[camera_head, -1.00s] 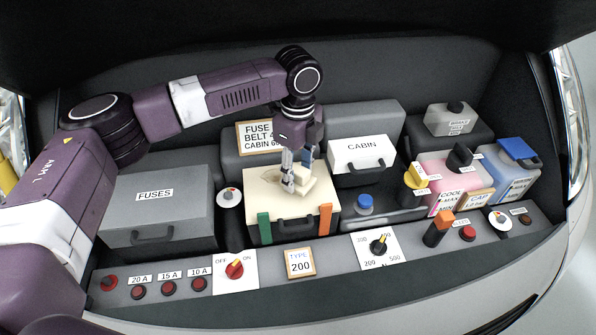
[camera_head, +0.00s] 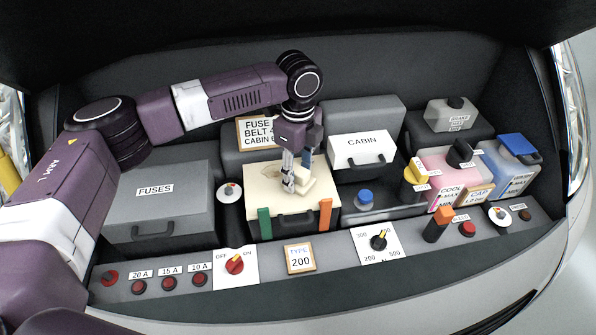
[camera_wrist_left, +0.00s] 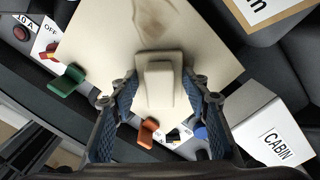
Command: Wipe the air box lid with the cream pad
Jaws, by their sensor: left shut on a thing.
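The air box lid (camera_head: 262,183) is a cream, flat top on the box in the middle of the bay, with a green clip (camera_head: 265,222) and an orange clip (camera_head: 325,214) at its front. A brown smudge (camera_wrist_left: 155,18) shows on the lid in the left wrist view. My left gripper (camera_head: 292,180) points down over the lid, shut on the raised grip of the cream pad (camera_wrist_left: 158,82). The pad appears to be on the lid or just above it; contact is hard to tell. The smudge lies beside the pad. My right gripper is not in view.
A grey fuses box (camera_head: 150,215) stands left of the lid, and a white cabin box (camera_head: 362,146) stands close at its right. A sign (camera_head: 257,132) stands behind. A panel with several knobs and buttons (camera_head: 235,264) runs along the front. Coolant and washer tanks (camera_head: 443,170) are at right.

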